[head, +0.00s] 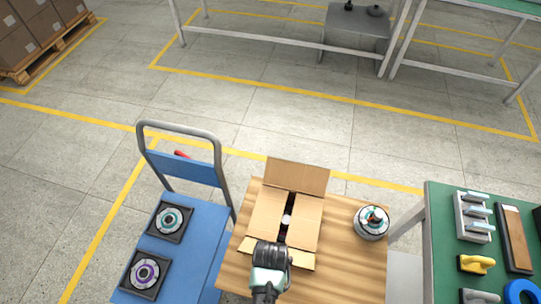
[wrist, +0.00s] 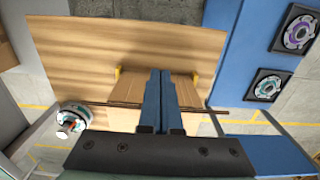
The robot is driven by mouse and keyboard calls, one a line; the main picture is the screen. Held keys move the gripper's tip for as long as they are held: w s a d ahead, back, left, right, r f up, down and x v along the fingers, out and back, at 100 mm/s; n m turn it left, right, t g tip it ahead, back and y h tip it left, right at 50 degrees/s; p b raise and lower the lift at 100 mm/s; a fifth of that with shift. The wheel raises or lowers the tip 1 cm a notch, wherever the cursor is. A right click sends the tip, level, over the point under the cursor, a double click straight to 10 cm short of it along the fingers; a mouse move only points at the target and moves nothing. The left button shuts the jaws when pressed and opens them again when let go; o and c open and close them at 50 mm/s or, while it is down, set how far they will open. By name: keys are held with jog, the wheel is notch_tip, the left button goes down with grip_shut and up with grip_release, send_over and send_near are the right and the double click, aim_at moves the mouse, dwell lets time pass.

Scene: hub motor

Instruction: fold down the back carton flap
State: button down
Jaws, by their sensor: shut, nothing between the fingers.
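The open-topped carton (head: 287,218) stands on the wooden table. Its back flap (head: 298,175) stands up at the far side, leaning back. The two side flaps lie folded inward with a dark gap between them, and a pale round thing shows in the gap. The front flap (head: 301,259) shows partly at the near edge. My gripper (head: 271,252) is over the near end of the carton, covering part of it. In the wrist view its blue fingers (wrist: 160,75) are together and empty, in front of the carton (wrist: 183,90). Contact cannot be told.
A hub motor (head: 371,223) stands on the table right of the carton. A blue trolley (head: 194,247) with two motors in black trays is at left. A green bench (head: 443,240) with tools is at right.

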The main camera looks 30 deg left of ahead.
jog(key=shift+w+f, duration=0.1)
jog(key=shift+w, duration=0.05)
jog(key=shift+w+a+b, duration=0.35)
jog(key=shift+w+b, duration=0.25)
jog(key=shift+w, duration=0.6)
jog(key=shift+w+a+b, duration=0.4)
jog(key=shift+w+b, duration=0.25)
jog(key=shift+w, duration=0.6)
jog(key=shift+w+a+b, duration=0.35)
jog(key=shift+w+b, duration=0.25)
jog(key=shift+w, duration=0.6)
jog(key=w+a+b, duration=0.2)
jog(key=w+b, duration=0.4)
jog(key=w, duration=0.3)
jog(key=shift+a+b, duration=0.3)
jog(key=shift+b, duration=0.05)
